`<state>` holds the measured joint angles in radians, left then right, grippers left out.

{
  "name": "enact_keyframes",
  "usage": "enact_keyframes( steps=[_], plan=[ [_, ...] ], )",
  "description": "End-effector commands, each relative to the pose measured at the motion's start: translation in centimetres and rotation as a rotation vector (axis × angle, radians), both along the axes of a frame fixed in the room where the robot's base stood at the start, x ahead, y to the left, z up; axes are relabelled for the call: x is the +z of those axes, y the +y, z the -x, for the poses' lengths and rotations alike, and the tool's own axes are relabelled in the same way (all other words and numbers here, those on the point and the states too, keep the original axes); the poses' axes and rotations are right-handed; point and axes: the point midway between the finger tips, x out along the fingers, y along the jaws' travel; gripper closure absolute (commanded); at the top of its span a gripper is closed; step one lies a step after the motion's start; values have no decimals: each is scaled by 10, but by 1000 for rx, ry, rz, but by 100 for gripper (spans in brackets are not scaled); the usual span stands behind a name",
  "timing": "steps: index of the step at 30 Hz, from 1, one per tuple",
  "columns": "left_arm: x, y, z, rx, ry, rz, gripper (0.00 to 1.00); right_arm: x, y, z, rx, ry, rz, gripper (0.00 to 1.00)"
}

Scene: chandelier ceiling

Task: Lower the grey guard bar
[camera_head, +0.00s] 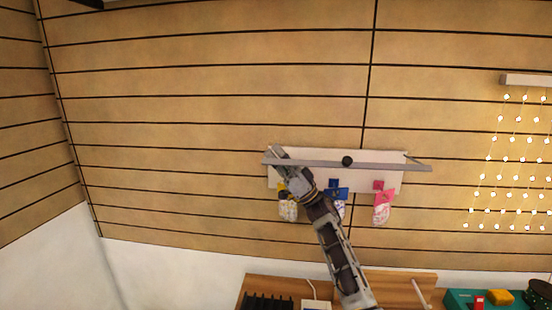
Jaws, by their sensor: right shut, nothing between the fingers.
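The grey guard bar (385,165) runs nearly level across a white wall panel (310,155) on the wood-slatted wall. A round black knob (347,161) sits near the bar's middle. Slanted end pieces show at both ends of the bar. My right gripper (276,152) is shut and empty at the bar's left end. It overlaps the bar there, and I cannot tell whether they touch. My right arm rises from the bottom and hides part of the panel. My left gripper is not in view.
Below the bar hang patterned items with yellow (283,188), blue (337,190) and pink (384,192) tops. The arm partly covers the blue one. A wooden surface (400,285) with a black rack (267,302) stands below. String lights (515,150) hang at the right.

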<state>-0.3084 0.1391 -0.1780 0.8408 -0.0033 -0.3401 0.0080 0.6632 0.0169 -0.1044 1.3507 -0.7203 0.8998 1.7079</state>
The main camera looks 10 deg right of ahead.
Motion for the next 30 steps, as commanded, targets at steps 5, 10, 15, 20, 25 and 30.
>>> enact_keyframes(
  steps=[5, 10, 15, 20, 25, 30],
  plan=[
    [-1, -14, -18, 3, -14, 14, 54, -10, 0, 1, -1, -51, 13, 100],
    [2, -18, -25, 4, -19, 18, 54, -15, 0, 3, 0, -74, 17, 100],
    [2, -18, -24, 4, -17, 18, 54, -20, 0, 3, -2, -77, 18, 100],
    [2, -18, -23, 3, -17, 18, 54, -24, 0, 3, -1, -76, 18, 100],
    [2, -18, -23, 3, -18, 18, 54, -26, 0, 4, 0, -76, 16, 100],
    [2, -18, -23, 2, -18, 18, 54, -26, 0, 4, 0, -76, 16, 100]
  ],
)
